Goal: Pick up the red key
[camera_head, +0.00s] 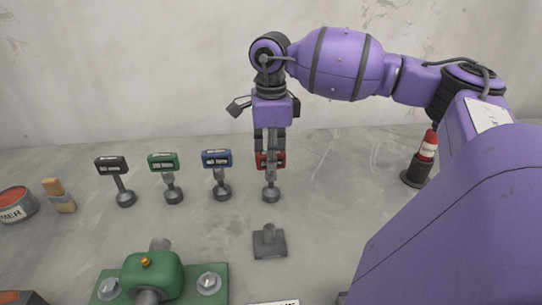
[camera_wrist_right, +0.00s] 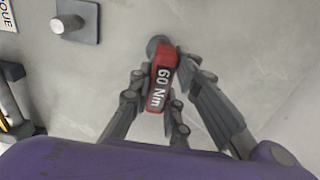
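The red key (camera_head: 261,161) stands upright in the head view, at the right end of a row of keys, its round grey base on the table. My right gripper (camera_head: 271,158) points down over it, and one finger hides the middle of its red head. In the right wrist view the red head (camera_wrist_right: 161,88), marked 60 Nm, lies between the fingers of my right gripper (camera_wrist_right: 165,75). The fingers straddle it with narrow gaps showing at the sides, so it appears open. My left gripper is not in view.
Blue (camera_head: 217,158), green (camera_head: 162,161) and black (camera_head: 112,165) keys stand to the left. A small square grey base with a peg (camera_head: 269,241) sits in front. A green bolted fixture (camera_head: 155,272) is front left.

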